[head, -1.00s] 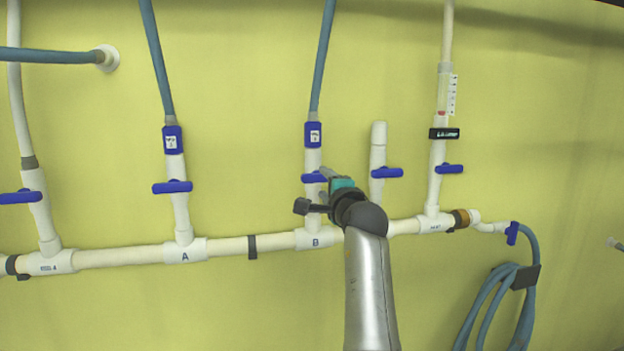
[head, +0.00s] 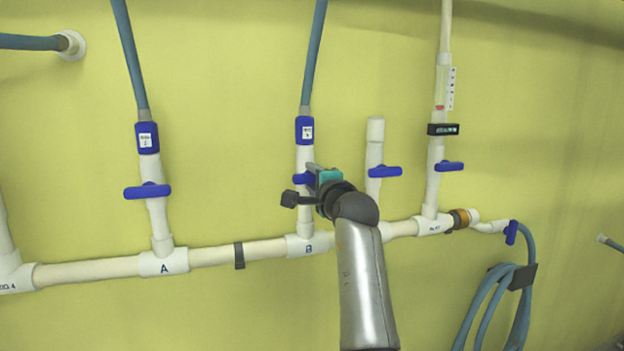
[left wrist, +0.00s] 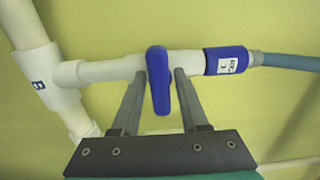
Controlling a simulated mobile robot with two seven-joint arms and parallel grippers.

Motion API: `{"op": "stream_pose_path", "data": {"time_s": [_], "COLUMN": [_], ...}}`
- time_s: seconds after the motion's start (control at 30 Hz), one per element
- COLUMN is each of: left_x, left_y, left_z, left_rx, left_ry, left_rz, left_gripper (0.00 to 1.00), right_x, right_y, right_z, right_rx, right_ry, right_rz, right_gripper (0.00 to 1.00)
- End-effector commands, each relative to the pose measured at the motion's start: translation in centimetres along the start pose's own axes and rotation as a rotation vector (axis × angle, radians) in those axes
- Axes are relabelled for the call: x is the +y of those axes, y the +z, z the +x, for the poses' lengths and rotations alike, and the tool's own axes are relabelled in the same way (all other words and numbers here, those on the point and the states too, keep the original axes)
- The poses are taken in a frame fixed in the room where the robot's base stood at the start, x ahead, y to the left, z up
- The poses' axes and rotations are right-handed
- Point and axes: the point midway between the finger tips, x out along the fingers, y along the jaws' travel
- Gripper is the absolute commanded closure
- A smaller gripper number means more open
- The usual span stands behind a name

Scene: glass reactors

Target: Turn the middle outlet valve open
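The blue valve handle on pipe B (head: 299,179) lies crosswise to its white vertical pipe, partly hidden by my left gripper in the head view. In the left wrist view the handle (left wrist: 158,92) stands between the two fingers, across the pipe. My left gripper (head: 312,172) is at this handle; it also shows in the left wrist view (left wrist: 160,76). Its fingers are open, one on each side of the handle, with a narrow gap on both sides. The tee marked B (left wrist: 46,82) is at the left there. My right gripper is not in view.
Valve A (head: 147,191) is to the left, its handle crosswise. To the right are a capped-looking stub with a blue handle (head: 386,171) and another valve (head: 449,166) under a flow tube. A coiled hose (head: 498,305) hangs at lower right. The wall is close behind.

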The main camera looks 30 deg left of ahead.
Motion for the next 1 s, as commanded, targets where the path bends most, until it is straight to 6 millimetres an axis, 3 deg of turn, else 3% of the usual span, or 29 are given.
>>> {"op": "stream_pose_path", "data": {"time_s": [0.07, 0.37, 0.77, 1.0], "left_x": [0.01, 0.03, 0.04, 0.06], "left_y": [0.00, 0.02, 0.03, 0.05], "left_z": [0.01, 0.02, 0.03, 0.04], "left_rx": [0.000, 0.000, 0.000, -0.001], "left_ry": [0.000, 0.000, 0.000, -0.001], "left_rz": [0.000, 0.000, -0.017, -0.118], "left_gripper": [0.66, 1.00, 1.00, 1.00], "right_x": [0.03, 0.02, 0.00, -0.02], "right_y": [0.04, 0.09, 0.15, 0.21], "right_z": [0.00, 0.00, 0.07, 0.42], "right_rx": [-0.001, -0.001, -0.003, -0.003], "right_ry": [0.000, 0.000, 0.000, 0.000], "right_rz": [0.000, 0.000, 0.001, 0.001], "right_gripper": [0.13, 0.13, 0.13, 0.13]}}
